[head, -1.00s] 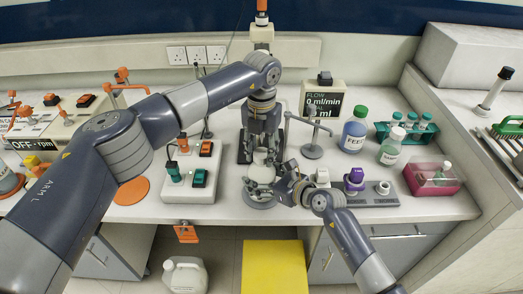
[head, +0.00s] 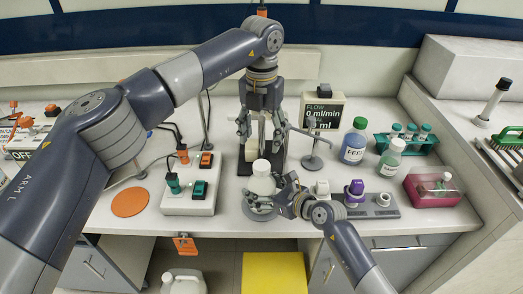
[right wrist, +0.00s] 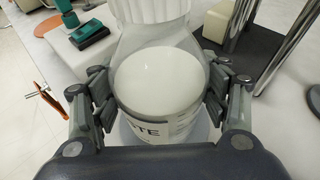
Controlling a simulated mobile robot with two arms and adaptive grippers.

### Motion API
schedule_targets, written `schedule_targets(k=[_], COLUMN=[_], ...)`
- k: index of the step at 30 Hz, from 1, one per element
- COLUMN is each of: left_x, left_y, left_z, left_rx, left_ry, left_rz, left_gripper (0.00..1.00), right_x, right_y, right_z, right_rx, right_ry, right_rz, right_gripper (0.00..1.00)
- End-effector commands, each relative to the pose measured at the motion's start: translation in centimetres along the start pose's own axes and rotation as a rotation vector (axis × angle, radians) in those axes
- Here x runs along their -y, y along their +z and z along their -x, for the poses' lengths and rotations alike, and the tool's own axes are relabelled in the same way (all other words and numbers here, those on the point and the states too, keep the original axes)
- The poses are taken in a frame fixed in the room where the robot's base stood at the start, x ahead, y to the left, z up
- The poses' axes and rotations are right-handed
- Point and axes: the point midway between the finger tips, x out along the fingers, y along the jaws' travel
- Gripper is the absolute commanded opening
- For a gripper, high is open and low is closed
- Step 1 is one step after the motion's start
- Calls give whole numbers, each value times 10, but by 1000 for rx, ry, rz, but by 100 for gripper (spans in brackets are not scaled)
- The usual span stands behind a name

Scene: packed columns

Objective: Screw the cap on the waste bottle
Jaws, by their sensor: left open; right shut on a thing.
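The waste bottle (head: 262,184) stands upright on a round grey base (head: 259,207) at the bench front. In the right wrist view the bottle (right wrist: 158,75) is clear, with white contents and a label ending in "TE". The white cap (head: 261,167) sits on its neck; the ribbed cap (right wrist: 158,8) is cut off by the top edge in the wrist view. How tight it is cannot be told. My right gripper (right wrist: 158,98) is shut around the bottle body from both sides. My left gripper (head: 262,138) is open and empty above and behind the cap, apart from it.
A switch box (head: 190,190) stands left of the bottle. A grey tray (head: 384,211) with a purple-capped piece lies to the right. The feed bottle (head: 354,145), a stand (head: 312,160) and a flow meter (head: 323,112) are behind.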

Motion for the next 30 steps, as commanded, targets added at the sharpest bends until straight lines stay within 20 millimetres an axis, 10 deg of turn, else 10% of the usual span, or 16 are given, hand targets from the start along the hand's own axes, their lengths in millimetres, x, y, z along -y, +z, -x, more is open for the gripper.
schedule_targets(k=[15,16,18,30], left_x=[0,0,0,0], left_y=[0,0,0,0], left_z=[24,24,23,23], left_rx=[-1,-1,-1,-1], left_ry=[-1,-1,-1,-1], left_rz=[0,0,0,0], left_gripper=[60,60,60,60], right_x=[-1,-1,-1,0], right_y=[-3,-3,-3,0], right_z=[0,0,0,0], right_rx=[-6,-6,-5,-1], right_ry=[2,2,2,0], right_rz=[-1,-1,0,0], right_gripper=[2,71,87,93])
